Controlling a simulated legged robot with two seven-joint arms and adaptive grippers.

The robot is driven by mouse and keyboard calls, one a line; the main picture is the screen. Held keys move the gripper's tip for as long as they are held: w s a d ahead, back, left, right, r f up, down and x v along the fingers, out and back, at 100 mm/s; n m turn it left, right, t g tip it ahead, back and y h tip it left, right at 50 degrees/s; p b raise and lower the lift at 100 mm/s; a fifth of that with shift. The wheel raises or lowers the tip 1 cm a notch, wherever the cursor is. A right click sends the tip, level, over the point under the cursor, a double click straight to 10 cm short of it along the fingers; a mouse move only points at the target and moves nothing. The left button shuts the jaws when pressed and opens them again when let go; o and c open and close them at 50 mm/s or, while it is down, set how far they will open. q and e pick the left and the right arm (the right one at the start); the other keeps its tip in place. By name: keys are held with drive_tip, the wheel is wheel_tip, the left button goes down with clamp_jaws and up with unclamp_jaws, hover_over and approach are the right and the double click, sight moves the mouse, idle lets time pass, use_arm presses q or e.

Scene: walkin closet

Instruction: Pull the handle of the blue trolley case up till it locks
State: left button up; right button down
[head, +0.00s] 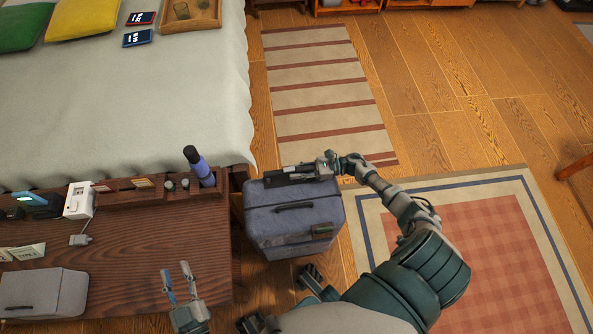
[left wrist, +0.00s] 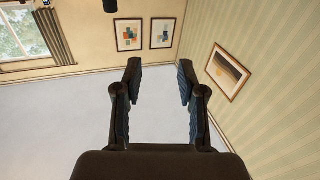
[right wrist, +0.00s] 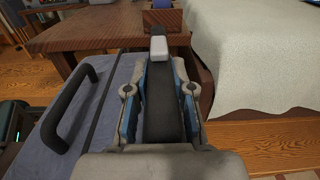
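The blue trolley case (head: 290,222) stands upright on the floor between the desk and the rug. Its carry handle (head: 294,207) is on the near part of its top and also shows at the left of the right wrist view (right wrist: 68,108). The black trolley handle (head: 288,175) lies along the far top edge, low over the case. My right gripper (head: 325,166) is at the right end of this handle. In the right wrist view its fingers press on both sides of the black bar (right wrist: 164,100). My left gripper (head: 175,267) is open and empty over the desk.
The dark wooden desk (head: 130,245) is close left of the case, with a grey box (head: 42,292), a blue bottle (head: 199,166) and small items on it. The bed (head: 130,90) is behind. A striped rug (head: 320,85) and a checked rug (head: 500,240) lie on open floor.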

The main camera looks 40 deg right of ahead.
drive_tip(key=shift+d+f, duration=0.15)
drive_tip(key=shift+d, duration=0.1)
drive_tip(key=shift+d+r+p, duration=0.55)
drive_tip(key=shift+d+r, duration=0.1)
drive_tip(key=shift+d, duration=0.1)
drive_tip(key=r+p, duration=0.1)
drive_tip(key=r, duration=0.1)
drive_tip(key=a+r+p, duration=0.1)
drive_tip(key=r, duration=0.2)
drive_tip(key=r+p, duration=0.2)
drive_tip(key=r, duration=0.1)
drive_tip(key=shift+a, duration=0.15)
use_arm(q)
drive_tip(key=s+a+f+g+y+p, duration=0.2)
drive_tip(key=s+a+f+g, duration=0.1)
drive_tip(key=s+f+g, duration=0.45)
drive_tip(key=s+a+f+g+y+p, duration=0.1)
drive_tip(key=s+a+f+g+y, duration=0.2)
drive_tip(key=s+g, duration=0.65)
wheel_tip(320, 180, down, 10)
drive_tip(key=t+p, duration=0.1)
drive_tip(key=p, duration=0.1)
drive_tip(key=shift+d+h+p, duration=0.25)
drive_tip(key=shift+h+p, duration=0.15)
use_arm(e)
wheel_tip(320, 180, up, 13)
drive_tip(key=shift+d, duration=0.3)
